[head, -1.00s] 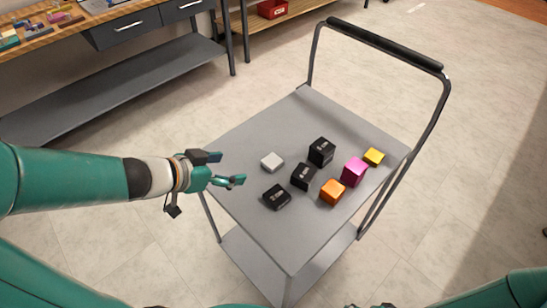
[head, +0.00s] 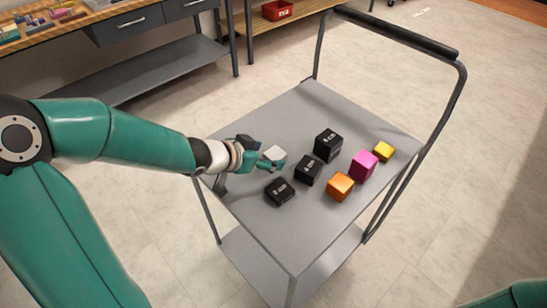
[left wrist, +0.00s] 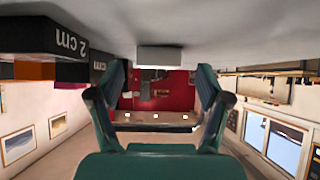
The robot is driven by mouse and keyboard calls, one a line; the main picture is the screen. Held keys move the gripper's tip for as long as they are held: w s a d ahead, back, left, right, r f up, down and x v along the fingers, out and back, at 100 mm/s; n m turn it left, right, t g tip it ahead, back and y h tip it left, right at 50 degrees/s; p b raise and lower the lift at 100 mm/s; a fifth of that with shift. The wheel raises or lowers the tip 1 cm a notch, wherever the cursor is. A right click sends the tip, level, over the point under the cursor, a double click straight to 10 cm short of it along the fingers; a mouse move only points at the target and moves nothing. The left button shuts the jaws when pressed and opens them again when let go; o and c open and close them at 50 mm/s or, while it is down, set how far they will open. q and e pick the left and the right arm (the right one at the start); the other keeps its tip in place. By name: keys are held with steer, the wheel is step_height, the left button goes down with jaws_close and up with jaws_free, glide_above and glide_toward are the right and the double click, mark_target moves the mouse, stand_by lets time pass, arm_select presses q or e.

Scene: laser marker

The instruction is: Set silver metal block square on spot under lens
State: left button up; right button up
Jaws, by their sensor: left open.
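The silver metal block (head: 274,154) lies on the grey cart top, to the left of the black blocks. My left gripper (head: 268,159) is open at the block's left side, low over the cart top. In the left wrist view, which looks upside down, the block (left wrist: 159,57) shows ahead between the two spread fingers (left wrist: 160,95). I cannot tell whether either finger touches it. My right gripper is out of view. The lens and the spot under it are not in view.
Black blocks (head: 308,170), an orange block (head: 340,186), a magenta block (head: 363,165) and a yellow block (head: 383,151) stand right of the silver block. The cart (head: 318,232) has a raised handle (head: 400,33) at its far right. A workbench (head: 100,40) stands at the upper left.

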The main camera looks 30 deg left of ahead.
mark_target(270, 156)
arm_select(q)
steer(key=shift+x, duration=0.95)
steer(key=c, duration=1.4)
step_height(270, 156, up, 20)
steer(key=p, duration=1.6)
